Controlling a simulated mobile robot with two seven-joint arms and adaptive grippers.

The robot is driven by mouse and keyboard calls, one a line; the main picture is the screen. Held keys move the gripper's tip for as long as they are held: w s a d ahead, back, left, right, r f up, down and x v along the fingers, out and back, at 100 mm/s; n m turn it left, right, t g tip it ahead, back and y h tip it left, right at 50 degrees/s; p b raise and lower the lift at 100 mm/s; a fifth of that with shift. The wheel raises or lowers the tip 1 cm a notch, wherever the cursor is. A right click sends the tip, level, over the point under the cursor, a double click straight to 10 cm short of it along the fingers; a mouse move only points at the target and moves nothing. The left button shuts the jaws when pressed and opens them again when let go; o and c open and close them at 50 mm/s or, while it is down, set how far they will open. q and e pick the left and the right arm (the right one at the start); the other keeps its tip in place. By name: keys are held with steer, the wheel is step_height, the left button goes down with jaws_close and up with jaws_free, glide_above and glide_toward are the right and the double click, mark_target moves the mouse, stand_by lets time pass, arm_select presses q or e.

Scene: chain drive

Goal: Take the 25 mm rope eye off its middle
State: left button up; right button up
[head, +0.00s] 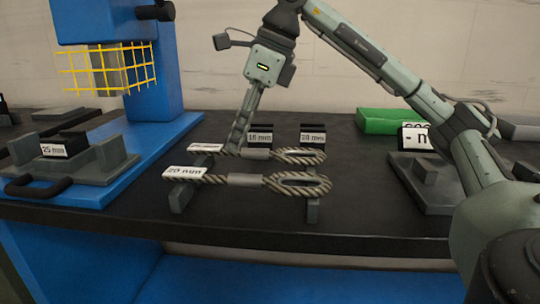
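Two rope eyes lie side by side across a low rack (312,211) on the bench. The front rope eye (300,190) has a grey sleeve and a white tag (185,172) that seems to read 20 mm. The back rope eye (303,157) has a similar sleeve (257,154) and a tag (206,148) too small to read. My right gripper (234,149) points down at the back eye's rope, left of its sleeve. Its fingers show edge-on at the rope, so their opening and any grip are unclear. My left gripper is out of view.
A blue press (178,65) with a yellow guard (110,70) stands at left, with a grey die block labelled 25 mm (55,150) on its base. Blocks labelled 16 mm (260,136) and 28 mm (313,136) stand behind the rack. A green box (380,122) is at back right.

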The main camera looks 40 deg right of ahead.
steer(key=shift+x, duration=1.15)
jaws_close()
